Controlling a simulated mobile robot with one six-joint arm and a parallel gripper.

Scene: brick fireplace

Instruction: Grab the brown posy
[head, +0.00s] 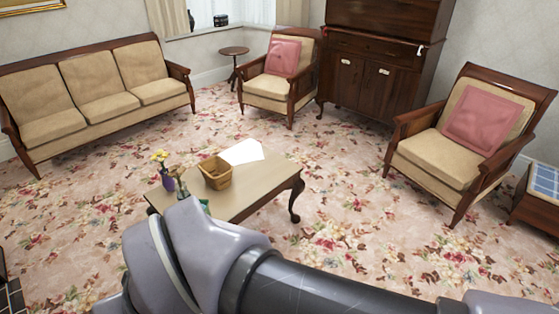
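A small posy of yellow flowers (160,156) stands in a purple vase (168,182) at the left end of the low coffee table (262,184). I see no posy that is clearly brown. The flowers are small in the picture, so their finer detail cannot be told. My grey arm crosses the bottom of the head view and hides the table's near side. My gripper is not in view.
A brown basket (216,173) and white paper (242,152) are on the table. A green item (205,205) is partly hidden by my arm. A sofa (95,90), two armchairs (435,158) and a dark cabinet (372,80) stand around. Patterned carpet between them is clear.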

